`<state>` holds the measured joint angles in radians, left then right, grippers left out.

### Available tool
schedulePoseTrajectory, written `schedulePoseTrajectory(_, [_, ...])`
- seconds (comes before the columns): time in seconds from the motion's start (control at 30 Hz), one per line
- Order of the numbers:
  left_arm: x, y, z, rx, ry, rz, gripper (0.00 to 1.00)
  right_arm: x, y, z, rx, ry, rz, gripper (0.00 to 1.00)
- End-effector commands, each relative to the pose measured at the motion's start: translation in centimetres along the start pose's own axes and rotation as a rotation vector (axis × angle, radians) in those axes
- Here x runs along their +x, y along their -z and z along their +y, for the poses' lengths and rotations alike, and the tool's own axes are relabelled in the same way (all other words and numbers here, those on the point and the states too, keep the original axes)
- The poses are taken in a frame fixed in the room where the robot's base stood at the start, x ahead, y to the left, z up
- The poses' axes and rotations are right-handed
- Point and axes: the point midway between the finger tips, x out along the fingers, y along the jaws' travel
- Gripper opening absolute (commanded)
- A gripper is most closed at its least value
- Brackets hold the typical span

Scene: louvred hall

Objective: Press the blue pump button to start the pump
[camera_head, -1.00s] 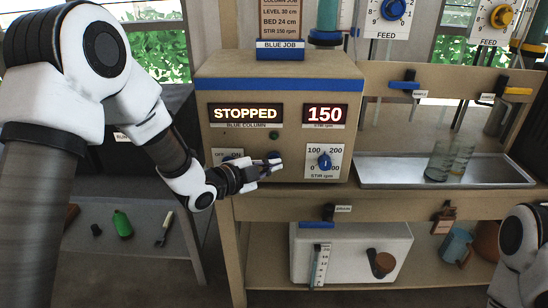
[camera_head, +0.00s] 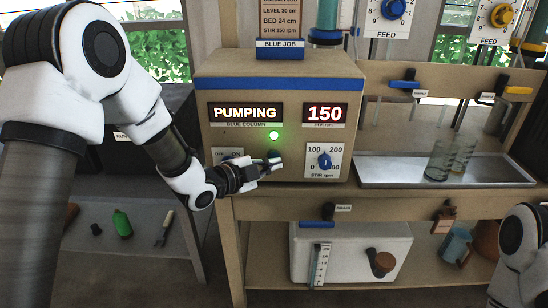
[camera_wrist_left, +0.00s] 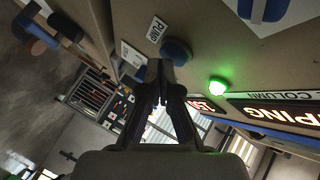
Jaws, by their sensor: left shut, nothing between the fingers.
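The control box (camera_head: 230,90) with a blue stripe stands on the bench. Its left display (camera_head: 245,112) reads PUMPING and its right display (camera_head: 325,115) reads 150. A round green lamp (camera_head: 274,135) is lit; it also glows in the left wrist view (camera_wrist_left: 218,86). My left gripper (camera_head: 275,166) is shut and empty at the box's front, below the lamp. The blue pump button (camera_wrist_left: 176,50) shows in the left wrist view just beyond the fingertips (camera_wrist_left: 160,66), beside a PUMP label (camera_wrist_left: 156,28). Whether they touch is unclear. My right gripper is out of view.
A stir knob (camera_head: 325,161) sits right of the left gripper, and an on/off switch plate (camera_head: 228,155) sits left of it. A metal tray (camera_head: 400,172) with glass beakers (camera_head: 440,160) lies to the right. A white container (camera_head: 345,250) stands below.

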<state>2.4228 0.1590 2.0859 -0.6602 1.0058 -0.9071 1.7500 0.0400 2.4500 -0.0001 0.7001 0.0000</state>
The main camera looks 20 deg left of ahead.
Motion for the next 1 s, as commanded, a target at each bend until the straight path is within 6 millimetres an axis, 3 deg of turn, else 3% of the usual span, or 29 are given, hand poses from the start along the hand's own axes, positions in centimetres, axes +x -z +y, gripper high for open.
schedulePoseTrajectory(0.27, [-0.3,0.2,0.3,0.0,-0.001,0.001,0.0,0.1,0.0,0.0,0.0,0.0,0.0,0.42])
schedulePoseTrajectory(0.73, [-3.9,2.9,3.0,0.0,-0.002,0.001,0.0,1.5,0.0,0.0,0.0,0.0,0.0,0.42])
schedulePoseTrajectory(1.0, [-4.2,3.1,3.1,0.0,-0.001,0.0,0.0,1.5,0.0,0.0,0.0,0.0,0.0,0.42])
